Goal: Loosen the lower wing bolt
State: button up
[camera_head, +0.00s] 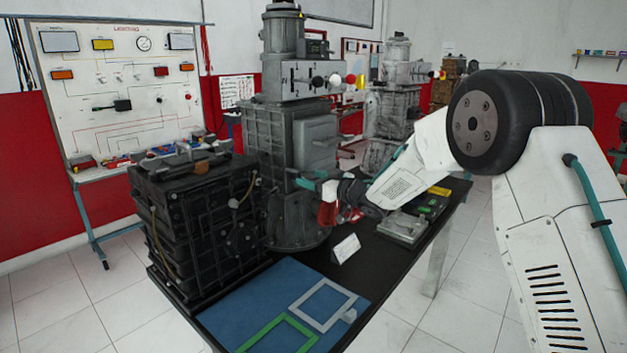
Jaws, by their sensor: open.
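A tall grey engine trainer (270,150) stands upright on the dark bench, with a lighter cover plate (318,138) on its right side. My gripper (304,184), with teal fingertips, is at the trainer's side just below this plate and points left. It is open. I cannot tell whether the fingers touch the trainer or surround anything. The lower wing bolt is not discernible; it is too small or hidden by my gripper. A red and white part (328,210) shows at my wrist.
A black ribbed engine block (205,225) fills the bench's left side. A blue mat (262,292) with a green frame (278,335) and a grey frame (323,304) lies in front. A white card (346,248) and a grey metal part (402,228) sit near my arm.

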jog(key=c, duration=1)
jog(key=n, duration=0.4)
jog(key=shift+n, duration=0.3)
jog(key=n, duration=0.4)
jog(key=shift+n, duration=0.3)
jog(key=n, duration=0.4)
jog(key=shift+n, duration=2.4)
